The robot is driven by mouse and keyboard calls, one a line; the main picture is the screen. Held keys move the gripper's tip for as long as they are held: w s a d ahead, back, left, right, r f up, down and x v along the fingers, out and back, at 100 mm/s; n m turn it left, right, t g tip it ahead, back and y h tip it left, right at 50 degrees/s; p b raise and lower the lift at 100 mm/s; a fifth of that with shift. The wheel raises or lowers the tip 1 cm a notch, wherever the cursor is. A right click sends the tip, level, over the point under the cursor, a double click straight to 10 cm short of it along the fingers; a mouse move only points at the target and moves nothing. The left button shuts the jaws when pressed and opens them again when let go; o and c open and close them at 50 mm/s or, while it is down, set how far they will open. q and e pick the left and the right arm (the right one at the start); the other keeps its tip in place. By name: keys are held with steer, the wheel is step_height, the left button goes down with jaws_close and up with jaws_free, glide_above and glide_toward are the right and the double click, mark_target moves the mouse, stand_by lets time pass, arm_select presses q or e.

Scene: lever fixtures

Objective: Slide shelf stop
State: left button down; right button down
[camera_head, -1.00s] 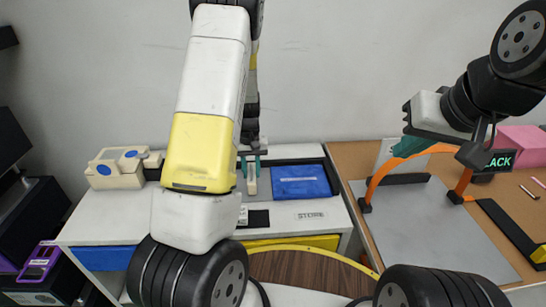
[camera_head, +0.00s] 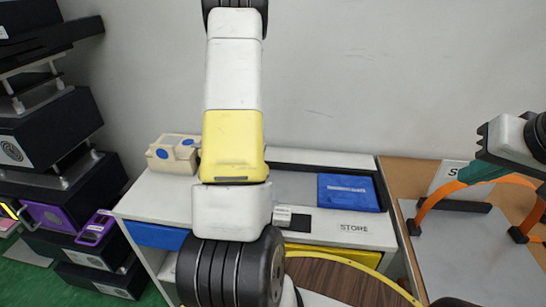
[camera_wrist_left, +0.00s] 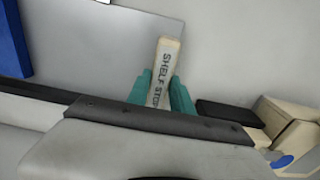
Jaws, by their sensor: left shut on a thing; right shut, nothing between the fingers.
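The shelf stop (camera_wrist_left: 165,70) is a cream bar with its name in dark letters, seen in the left wrist view. My left gripper (camera_wrist_left: 161,94) is shut on it, with a teal finger on either side. The bar lies across a grey surface, close to a dark raised edge. In the head view my left arm hides this gripper and the bar. My right gripper (camera_head: 482,171) is shut and empty at the right, by an orange arch (camera_head: 428,206); the two overlap in the picture, and I cannot tell if they touch.
The white shelf unit (camera_head: 165,205) carries a blue packet (camera_head: 348,192), a STORE label and a cream fixture with blue dots (camera_head: 174,152). A stack of dark boxes (camera_head: 50,130) with purple parts stands at the left. A yellow curved rail (camera_head: 345,258) runs in front.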

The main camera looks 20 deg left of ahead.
arm_select(q)
steer(key=shift+s+a, duration=0.1)
steer(key=shift+a, duration=0.2)
steer(key=c, duration=1.1)
jaws_free()
steer(key=shift+r, duration=0.15)
step_height(320, 180, up, 8)
steer(key=shift+f, duration=0.25)
steer(key=shift+d, duration=0.1)
